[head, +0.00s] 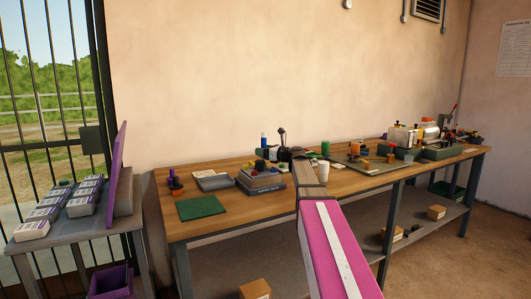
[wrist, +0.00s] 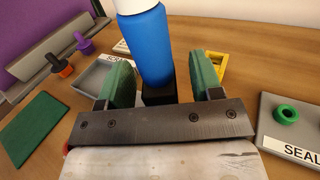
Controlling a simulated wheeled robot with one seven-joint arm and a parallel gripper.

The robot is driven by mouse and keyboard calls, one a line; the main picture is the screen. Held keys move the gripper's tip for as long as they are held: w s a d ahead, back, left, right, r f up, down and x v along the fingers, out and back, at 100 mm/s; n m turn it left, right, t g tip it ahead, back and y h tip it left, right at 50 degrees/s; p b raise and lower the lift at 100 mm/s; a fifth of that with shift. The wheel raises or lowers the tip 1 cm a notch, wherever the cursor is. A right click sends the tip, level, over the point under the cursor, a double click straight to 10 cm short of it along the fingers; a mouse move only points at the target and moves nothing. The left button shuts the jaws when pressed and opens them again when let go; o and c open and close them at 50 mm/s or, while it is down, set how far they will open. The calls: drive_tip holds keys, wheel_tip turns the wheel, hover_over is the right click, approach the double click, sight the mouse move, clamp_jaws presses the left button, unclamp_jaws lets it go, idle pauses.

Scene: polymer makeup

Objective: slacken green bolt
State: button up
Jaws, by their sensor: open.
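I cannot pick out a green bolt for certain. A green ring-like piece with a dark hole (wrist: 286,113) sits on a grey plate marked "SEAL" (wrist: 268,135) at the right of the wrist view. My gripper (wrist: 165,70) is open, with its two green-padded fingers apart. A blue bottle (wrist: 143,45) with a pale top stands in line with the gap, beyond or between the fingers; I cannot tell whether they touch it. In the head view my gripper (head: 276,153) is over the bench near the blue bottle (head: 263,141).
The wooden bench (head: 230,228) holds a green mat (head: 201,207), a grey tray (head: 214,181) and purple and orange bolt-like pieces (head: 174,182). A yellow frame (wrist: 219,65) lies behind the right finger. Machinery (head: 425,140) crowds the bench's right end. The front left bench surface is mostly clear.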

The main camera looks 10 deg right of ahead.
drive_tip(key=shift+c, duration=0.3)
clamp_jaws()
drive_tip(key=shift+w+n+g+y, duration=0.15)
drive_tip(key=shift+n+g+y, duration=0.55)
drive_tip(key=shift+g, duration=0.2)
drive_tip(key=shift+n+g+y, duration=0.3)
drive_tip(key=shift+g, duration=0.1)
drive_tip(key=shift+n+g+y, duration=0.4)
drive_tip(key=shift+n+g, duration=0.2)
drive_tip(key=shift+g, duration=0.5)
drive_tip(key=shift+n+y, duration=0.3)
